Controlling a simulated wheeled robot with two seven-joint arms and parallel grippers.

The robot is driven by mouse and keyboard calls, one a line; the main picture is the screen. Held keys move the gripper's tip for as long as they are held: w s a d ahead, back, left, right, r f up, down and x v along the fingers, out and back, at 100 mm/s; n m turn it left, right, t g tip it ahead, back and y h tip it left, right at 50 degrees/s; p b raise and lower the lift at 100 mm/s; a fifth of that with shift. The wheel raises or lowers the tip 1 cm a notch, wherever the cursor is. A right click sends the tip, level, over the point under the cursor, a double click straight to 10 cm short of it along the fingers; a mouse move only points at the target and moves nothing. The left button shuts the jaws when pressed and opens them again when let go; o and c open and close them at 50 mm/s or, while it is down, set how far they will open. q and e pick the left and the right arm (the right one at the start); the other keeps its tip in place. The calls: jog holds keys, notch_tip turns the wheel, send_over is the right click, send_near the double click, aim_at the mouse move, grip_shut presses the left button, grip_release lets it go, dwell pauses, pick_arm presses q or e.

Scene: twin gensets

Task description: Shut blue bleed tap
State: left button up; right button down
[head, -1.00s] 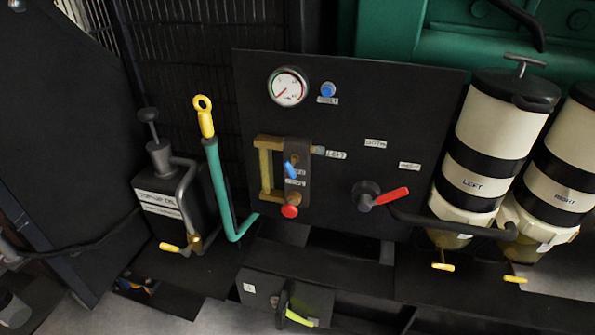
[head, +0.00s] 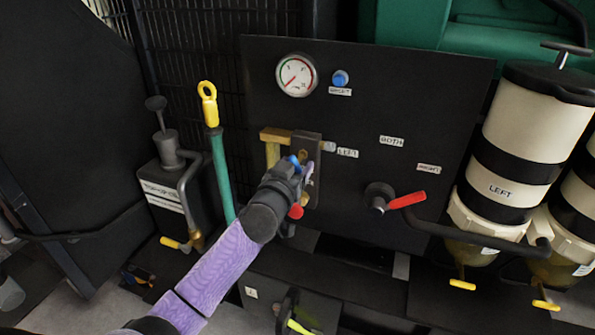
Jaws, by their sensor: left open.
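The blue bleed tap (head: 294,160) sits on the brass and dark valve block on the black panel (head: 375,100). Only a bit of its blue handle shows, just beyond my gripper. My left gripper (head: 300,171) is open and right at the tap, covering most of it. I cannot tell whether the fingers touch the handle or stand around it. A red knob (head: 296,211) shows below the gripper, partly hidden. My right gripper is not in view.
A red-handled lever (head: 405,200) sticks out to the right. A gauge (head: 296,75) and blue button (head: 340,78) are above. The yellow-topped dipstick (head: 208,103) and dark oil can (head: 165,190) stand left. The LEFT filter canister (head: 515,150) stands at right.

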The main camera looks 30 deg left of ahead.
pick_arm(q)
jog(key=shift+w+a, duration=0.1)
jog(key=shift+w, duration=0.2)
jog(key=c, duration=0.8)
grip_shut()
